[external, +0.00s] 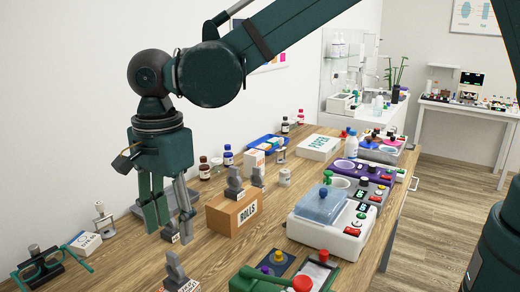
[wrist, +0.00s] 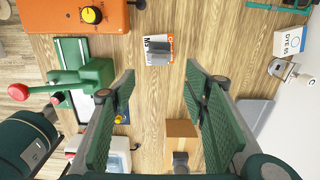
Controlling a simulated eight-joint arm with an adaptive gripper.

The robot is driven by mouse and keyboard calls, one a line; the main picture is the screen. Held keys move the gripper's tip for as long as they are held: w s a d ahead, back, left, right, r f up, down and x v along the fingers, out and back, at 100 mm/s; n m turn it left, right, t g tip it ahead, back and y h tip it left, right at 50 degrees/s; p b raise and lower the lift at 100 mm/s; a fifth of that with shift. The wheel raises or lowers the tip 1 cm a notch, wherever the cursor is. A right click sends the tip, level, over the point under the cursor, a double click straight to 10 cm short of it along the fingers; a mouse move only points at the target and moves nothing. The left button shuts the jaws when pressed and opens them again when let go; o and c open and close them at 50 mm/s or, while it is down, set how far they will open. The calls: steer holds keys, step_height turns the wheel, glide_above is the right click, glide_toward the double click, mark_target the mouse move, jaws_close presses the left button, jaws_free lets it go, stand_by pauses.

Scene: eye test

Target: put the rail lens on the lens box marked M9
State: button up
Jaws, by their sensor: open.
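My gripper (external: 170,230) is open and empty, pointing down above the wooden table; its spread fingers also show in the wrist view (wrist: 160,85). The white and orange box (wrist: 147,45) carries a mark that seems to read M9. A dark grey upright piece (wrist: 163,47), possibly the rail lens, stands on or against it; I cannot tell which. It shows at the bottom of the external view (external: 176,270), with the box partly cut off. Similar grey pieces stand at the brown BOLLS box (external: 236,180) and behind it (external: 257,178).
The brown BOLLS box (external: 232,214) stands right of my gripper. A green press with a red knob (wrist: 85,80) and an orange device (wrist: 75,14) are left in the wrist view. The dye box (wrist: 289,41) is right. Bare table lies between the fingers.

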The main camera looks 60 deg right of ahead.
steer(key=s+d+r+n+t, duration=0.1)
steer(key=s+d+r+n, duration=0.2)
steer(key=d+r, duration=0.5)
steer(key=s+d+r+n+t+y, duration=0.1)
steer(key=s+d+r+n, duration=0.2)
steer(key=d, duration=1)
steer(key=s+d+r+n+t, duration=0.1)
steer(key=s+d+r+n, duration=0.15)
steer(key=d+r, duration=0.6)
steer(key=s+d+f+n+t, duration=0.1)
steer(key=s+d+n, duration=0.3)
steer(key=s+d, duration=0.7)
steer(key=s+d+f+n+t+h, duration=0.1)
steer(key=s+d+n, duration=0.4)
steer(key=s+d, duration=0.6)
steer(key=shift+s+d+f+t, duration=0.35)
steer(key=shift+d+f+t, duration=0.3)
steer(key=shift+t, duration=0.35)
